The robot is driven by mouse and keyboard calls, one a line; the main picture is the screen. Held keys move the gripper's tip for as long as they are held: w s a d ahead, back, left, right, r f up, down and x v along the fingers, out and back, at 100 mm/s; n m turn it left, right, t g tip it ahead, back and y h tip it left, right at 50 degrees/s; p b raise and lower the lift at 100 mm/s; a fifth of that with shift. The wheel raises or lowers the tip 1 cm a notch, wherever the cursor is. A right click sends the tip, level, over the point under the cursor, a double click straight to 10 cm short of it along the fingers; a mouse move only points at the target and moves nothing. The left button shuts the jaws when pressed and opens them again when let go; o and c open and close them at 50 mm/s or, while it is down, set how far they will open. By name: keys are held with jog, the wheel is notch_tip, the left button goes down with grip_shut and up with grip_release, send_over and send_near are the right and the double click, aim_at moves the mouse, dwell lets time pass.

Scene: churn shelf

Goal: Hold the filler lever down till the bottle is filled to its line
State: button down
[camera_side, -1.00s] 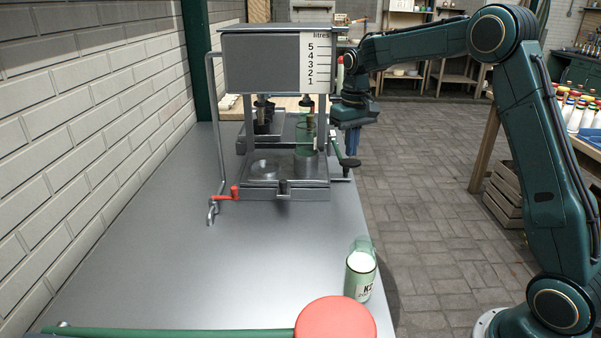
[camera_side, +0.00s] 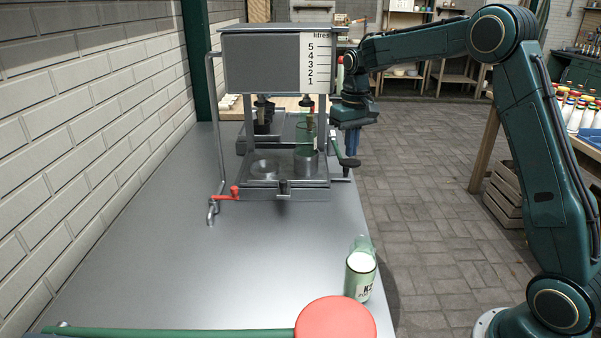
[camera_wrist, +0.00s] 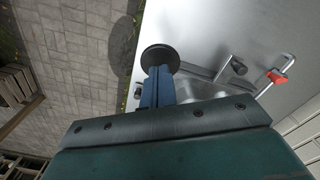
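The filler (camera_side: 262,65) stands on the metal bench, its tank marked in litres. A clear green bottle (camera_side: 306,132) stands under its right-hand spout, on a grey round rest. Its fill level and line are too small to read. The knob also shows in the wrist view (camera_wrist: 160,57). My gripper (camera_side: 351,152) points down at the knob. Its blue fingers (camera_wrist: 158,88) look closed together with nothing between them, their tips at the knob; contact is hard to tell.
A green bottle with white contents (camera_side: 360,278) stands at the bench's front right. A red round knob (camera_side: 335,318) on a green bar is nearest the side camera. A small red-handled tap (camera_side: 234,193) is at the filler's front left. The middle bench is clear.

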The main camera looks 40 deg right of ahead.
jog(key=shift+f, duration=0.6)
jog(key=shift+f, duration=0.9)
